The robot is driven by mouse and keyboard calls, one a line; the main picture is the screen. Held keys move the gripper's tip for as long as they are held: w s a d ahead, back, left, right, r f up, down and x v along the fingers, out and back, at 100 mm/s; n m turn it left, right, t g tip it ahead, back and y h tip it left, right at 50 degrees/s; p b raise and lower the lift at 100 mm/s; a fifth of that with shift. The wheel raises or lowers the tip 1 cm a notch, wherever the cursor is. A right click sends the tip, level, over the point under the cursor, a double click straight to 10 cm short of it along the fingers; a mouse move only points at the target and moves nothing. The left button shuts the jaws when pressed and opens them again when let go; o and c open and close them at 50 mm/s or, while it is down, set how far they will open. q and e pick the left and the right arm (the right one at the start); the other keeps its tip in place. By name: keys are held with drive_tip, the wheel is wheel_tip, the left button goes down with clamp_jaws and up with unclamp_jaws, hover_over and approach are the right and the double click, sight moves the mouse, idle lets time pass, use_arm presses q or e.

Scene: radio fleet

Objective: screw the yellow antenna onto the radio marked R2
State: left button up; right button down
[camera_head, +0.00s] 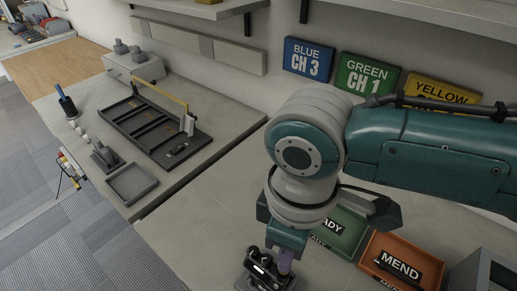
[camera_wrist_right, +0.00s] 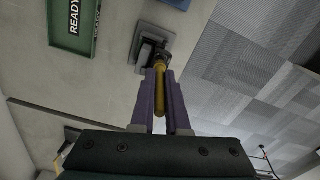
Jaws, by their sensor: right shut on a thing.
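My right gripper (camera_head: 284,262) reaches down at the bottom of the head view. In the right wrist view its purple fingers (camera_wrist_right: 161,98) are shut on the yellow antenna (camera_wrist_right: 161,76). The antenna points away from the wrist, its far end right at a dark radio (camera_wrist_right: 148,53). I cannot tell whether the two touch or are joined. The radio sits on a grey square base (camera_wrist_right: 171,37). In the head view a dark radio (camera_head: 262,270) is beside the fingertips, partly hidden, and its marking is not legible. My left gripper is not in view.
A green READY tray (camera_head: 349,244) and an orange MEND tray (camera_head: 372,268) lie right of the radio. A dark compartment rack (camera_head: 126,126) and an empty grey tray (camera_head: 132,184) stand on the left counter. Bare worktop lies left of the radio.

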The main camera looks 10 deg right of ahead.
drive_tip(key=shift+f+b, duration=0.45)
drive_tip(key=shift+f, duration=0.25)
drive_tip(key=c, duration=0.8)
unclamp_jaws()
drive_tip(key=shift+c, duration=0.2)
drive_tip(key=shift+r, duration=0.1)
wheel_tip(320, 180, up, 10)
drive_tip(key=shift+f+p, duration=0.1)
drive_tip(key=shift+p, duration=0.4)
